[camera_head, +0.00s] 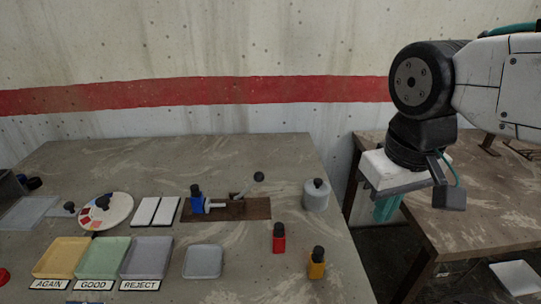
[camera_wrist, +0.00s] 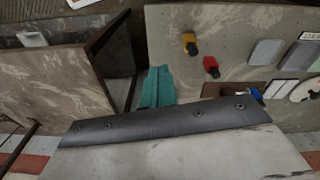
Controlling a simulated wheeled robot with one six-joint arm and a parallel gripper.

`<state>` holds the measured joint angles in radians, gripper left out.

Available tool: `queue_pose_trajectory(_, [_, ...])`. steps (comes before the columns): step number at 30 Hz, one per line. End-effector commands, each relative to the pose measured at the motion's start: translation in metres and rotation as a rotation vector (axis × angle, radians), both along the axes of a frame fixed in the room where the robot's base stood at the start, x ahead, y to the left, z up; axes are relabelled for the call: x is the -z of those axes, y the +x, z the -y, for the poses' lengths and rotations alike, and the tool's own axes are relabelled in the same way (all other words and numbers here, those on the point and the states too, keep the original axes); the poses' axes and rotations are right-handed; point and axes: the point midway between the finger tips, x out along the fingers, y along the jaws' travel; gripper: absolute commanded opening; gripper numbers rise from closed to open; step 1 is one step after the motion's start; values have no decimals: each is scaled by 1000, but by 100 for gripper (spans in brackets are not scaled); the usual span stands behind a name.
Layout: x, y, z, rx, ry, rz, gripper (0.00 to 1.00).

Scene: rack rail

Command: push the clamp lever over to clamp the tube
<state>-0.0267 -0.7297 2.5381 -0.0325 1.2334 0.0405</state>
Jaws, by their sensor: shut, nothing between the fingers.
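The clamp stands on a brown base plate (camera_head: 262,209) on the near table. Its lever (camera_head: 247,187) leans up and to the right and ends in a dark round knob. A blue tube (camera_head: 196,204) with a dark cap stands upright at the plate's left end. A pale plunger points at it from the clamp; I cannot tell whether they touch. My gripper (camera_head: 386,208) is shut and empty, well right of the clamp, beyond the table's right edge. Its teal fingers (camera_wrist: 157,88) show in the wrist view, where my wrist housing hides most of the clamp.
A red bottle (camera_head: 279,239), a yellow bottle (camera_head: 316,264) and a grey canister (camera_head: 316,196) stand right of the clamp. A grey tray (camera_head: 203,262) lies in front; labelled trays are at left. A second table (camera_head: 470,225) stands right, across a gap.

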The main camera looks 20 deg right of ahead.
Motion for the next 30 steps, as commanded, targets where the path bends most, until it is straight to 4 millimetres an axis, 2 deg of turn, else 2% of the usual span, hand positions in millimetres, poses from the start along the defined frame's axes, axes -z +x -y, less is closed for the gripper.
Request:
queue_pose_trajectory(5, [-14,45,-10,1,-131,-53,0])
queue_pose_trajectory(8, [-22,85,-25,11,-248,-56,0])
queue_pose_trajectory(11, [-27,127,-53,16,-366,-22,0])
queue_pose_trajectory(14, [-27,167,-93,15,-477,47,0])
queue_pose_trajectory(18, [-22,209,-160,11,-593,179,0])
queue_pose_trajectory(21, [-15,227,-205,5,-640,272,0])
queue_pose_trajectory(24, [-10,237,-238,2,-664,344,0])
queue_pose_trajectory(27, [-6,241,-256,2,-675,388,0])
queue_pose_trajectory(30, [-3,245,-260,5,-678,405,0])
